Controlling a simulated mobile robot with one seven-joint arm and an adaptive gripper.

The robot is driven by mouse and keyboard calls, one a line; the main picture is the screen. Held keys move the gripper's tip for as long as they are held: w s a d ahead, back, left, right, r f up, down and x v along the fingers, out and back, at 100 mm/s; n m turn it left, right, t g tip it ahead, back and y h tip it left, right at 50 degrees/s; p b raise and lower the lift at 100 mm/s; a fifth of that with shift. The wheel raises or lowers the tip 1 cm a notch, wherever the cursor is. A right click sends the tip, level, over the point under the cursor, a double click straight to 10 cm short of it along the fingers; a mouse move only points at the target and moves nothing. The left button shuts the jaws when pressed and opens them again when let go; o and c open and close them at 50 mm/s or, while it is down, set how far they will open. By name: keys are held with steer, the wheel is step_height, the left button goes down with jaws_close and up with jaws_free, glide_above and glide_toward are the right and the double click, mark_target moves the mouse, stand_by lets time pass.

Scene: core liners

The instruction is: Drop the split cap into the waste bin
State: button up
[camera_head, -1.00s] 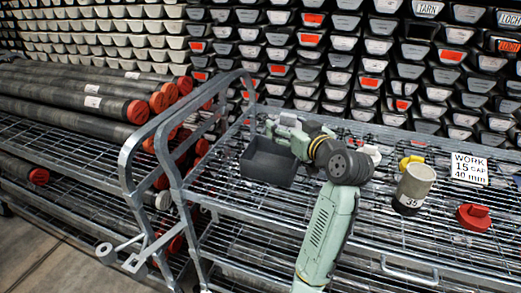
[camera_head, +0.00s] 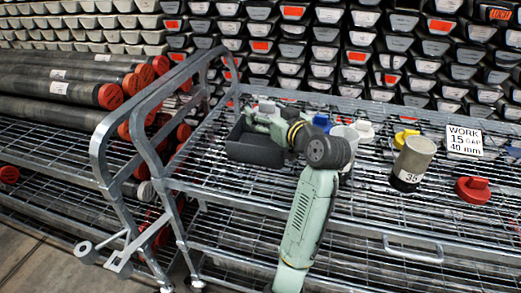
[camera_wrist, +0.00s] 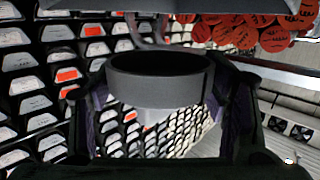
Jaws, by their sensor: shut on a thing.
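My gripper (camera_wrist: 160,112) is shut on the split cap (camera_wrist: 155,82), a dark grey ring with a slit on its right side, held between the two fingers in the wrist view. In the head view my gripper (camera_head: 264,113) is at the upper edge of the waste bin (camera_head: 254,151), a dark grey open box on the cart's left end. I cannot make out the cap in the head view; the gripper hides it. I cannot tell from the frames how high the cap is above the bin.
On the wire cart (camera_head: 300,245) stand a grey cylinder marked 35 (camera_head: 413,163), a red cap (camera_head: 472,189), a yellow cap (camera_head: 405,138), a blue cap (camera_head: 322,122) and a sign (camera_head: 464,140). A metal handrail (camera_head: 105,160) rises at left beside racked pipes (camera_head: 60,122).

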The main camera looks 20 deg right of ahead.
steer(key=shift+f, duration=0.15)
steer(key=o, duration=1)
steer(key=shift+c, duration=0.2)
steer(key=shift+s, duration=0.1)
steer(key=v, duration=1.1)
steer(key=shift+s, duration=0.4)
steer(key=shift+d, duration=0.1)
